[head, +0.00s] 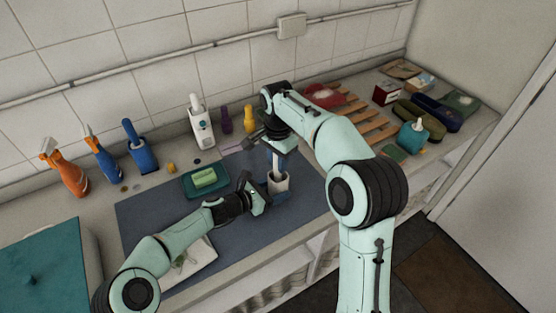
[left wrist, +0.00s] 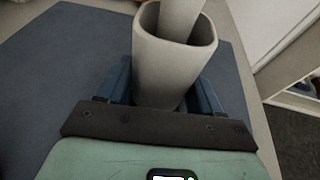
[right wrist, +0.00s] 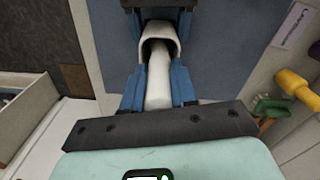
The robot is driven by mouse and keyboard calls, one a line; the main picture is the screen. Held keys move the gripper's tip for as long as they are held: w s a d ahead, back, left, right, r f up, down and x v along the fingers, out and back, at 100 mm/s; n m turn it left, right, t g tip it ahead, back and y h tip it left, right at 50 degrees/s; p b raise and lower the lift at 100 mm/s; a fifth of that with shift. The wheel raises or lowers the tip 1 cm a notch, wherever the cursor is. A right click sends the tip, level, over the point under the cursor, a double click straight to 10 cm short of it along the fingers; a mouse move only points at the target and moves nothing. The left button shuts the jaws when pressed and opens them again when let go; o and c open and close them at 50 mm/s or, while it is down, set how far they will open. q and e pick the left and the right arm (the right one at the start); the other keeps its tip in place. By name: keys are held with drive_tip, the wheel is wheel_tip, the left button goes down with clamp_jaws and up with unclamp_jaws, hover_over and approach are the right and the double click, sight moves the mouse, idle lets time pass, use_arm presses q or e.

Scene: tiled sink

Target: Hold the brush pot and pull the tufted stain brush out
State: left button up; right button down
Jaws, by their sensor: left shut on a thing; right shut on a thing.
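The brush pot (head: 279,184) is a pale, square-mouthed pot near the front right of the blue-grey mat. My left gripper (head: 264,196) is shut on it; in the left wrist view its blue fingers flank the pot (left wrist: 170,62). The stain brush's pale handle (right wrist: 158,80) rises from the pot's mouth, also seen in the left wrist view (left wrist: 181,18). My right gripper (right wrist: 157,88) is shut on the handle, above the pot (right wrist: 150,36). The lower end of the brush is inside the pot, so any tuft is hidden.
A teal tray with a green soap bar (head: 204,178) lies left of the pot. Spray bottles (head: 66,170), a white dispenser (head: 200,125) and a yellow bottle (head: 249,118) line the wall. A wooden rack (head: 368,122) is at right. The mat (head: 150,215) has bare room at left.

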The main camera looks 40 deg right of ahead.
drive_tip(key=shift+r, duration=0.1)
idle(0.5)
drive_tip(key=shift+r, duration=3.65)
use_arm(q)
drive_tip(key=o, duration=1.1)
drive_tip(key=v, duration=1.2)
drive_tip(key=shift+w+r+p, duration=0.35)
drive_tip(key=shift+r+p, duration=0.05)
drive_tip(key=shift+r, duration=0.3)
drive_tip(key=shift+w+r+p, duration=0.35)
drive_tip(key=shift+w+r, duration=0.05)
drive_tip(key=shift+r, duration=0.25)
drive_tip(key=shift+w+r+p, duration=0.35)
drive_tip(key=shift+r+p, duration=0.05)
drive_tip(key=shift+r, duration=0.3)
use_arm(e)
drive_tip(key=shift+r, duration=1.95)
use_arm(q)
drive_tip(key=shift+s, duration=0.15)
